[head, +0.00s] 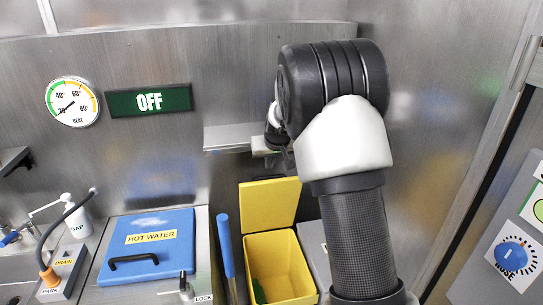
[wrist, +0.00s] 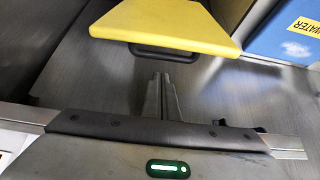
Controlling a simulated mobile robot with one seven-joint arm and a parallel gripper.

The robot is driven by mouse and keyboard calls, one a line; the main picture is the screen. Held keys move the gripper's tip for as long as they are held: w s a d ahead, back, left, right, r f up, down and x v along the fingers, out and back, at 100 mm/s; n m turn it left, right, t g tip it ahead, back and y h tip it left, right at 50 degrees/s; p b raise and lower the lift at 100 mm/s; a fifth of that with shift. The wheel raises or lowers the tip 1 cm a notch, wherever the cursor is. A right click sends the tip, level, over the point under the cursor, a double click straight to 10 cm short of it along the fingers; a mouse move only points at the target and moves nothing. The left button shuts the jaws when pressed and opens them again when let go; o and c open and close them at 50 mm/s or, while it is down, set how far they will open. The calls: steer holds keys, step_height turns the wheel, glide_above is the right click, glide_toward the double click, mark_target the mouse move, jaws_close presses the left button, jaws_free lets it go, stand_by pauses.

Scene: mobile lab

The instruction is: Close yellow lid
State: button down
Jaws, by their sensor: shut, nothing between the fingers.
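The yellow lid (head: 270,204) stands raised at the back of an open yellow bin (head: 249,256), against the metal wall. Something green lies in the bin. In the wrist view the yellow lid (wrist: 165,24) is at the top, with a black handle (wrist: 163,53) along its edge. My gripper (wrist: 161,77) is shut and empty, and its fingertips appear just below the handle, apart from it in the picture. In the head view my arm largely hides my gripper, which is above the lid near a small wall shelf.
The metal wall shelf (head: 229,137) is close to my gripper. A closed blue hot water lid (head: 172,243) with a black handle lies left of the bin. A blue lever (head: 225,246) stands between them. A soap bottle (head: 77,216) is further left.

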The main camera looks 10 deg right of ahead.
steer(key=s, duration=0.1)
steer(key=s+f, duration=0.1)
steer(key=shift+s+f, duration=0.1)
steer(key=shift+s, duration=0.25)
steer(key=shift+s+f, duration=0.2)
steer(key=shift+s, duration=0.2)
